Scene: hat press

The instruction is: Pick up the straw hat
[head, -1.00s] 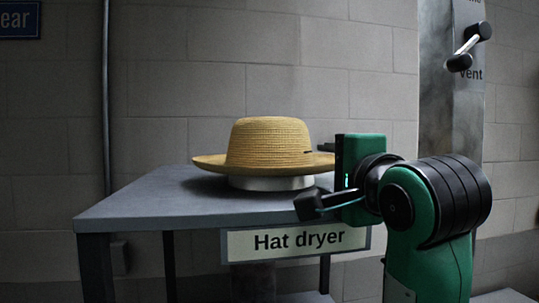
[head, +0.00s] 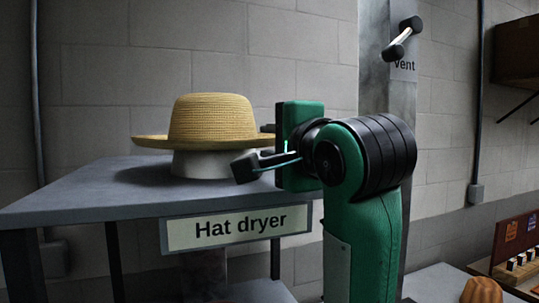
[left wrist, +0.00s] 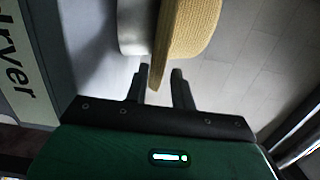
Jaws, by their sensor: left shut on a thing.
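The straw hat (head: 212,120) is tan and woven, with a rounded crown and a flat brim. It is upright over a white round block (head: 205,165) on the hat dryer table (head: 90,190). My left gripper (head: 262,148) is at the right side of the hat, shut on its brim. In the left wrist view the hat's brim (left wrist: 160,55) runs between the two fingers of the gripper (left wrist: 160,77). The white block also shows beside the hat there (left wrist: 133,28). Whether the hat still touches the block is hard to tell. My right gripper is in neither view.
A "Hat dryer" sign (head: 240,226) hangs on the table's front edge. A metal column marked "vent" (head: 402,85) with a lever (head: 403,38) stands behind my arm. A rack with small blocks (head: 520,255) is at lower right. The table's left part is bare.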

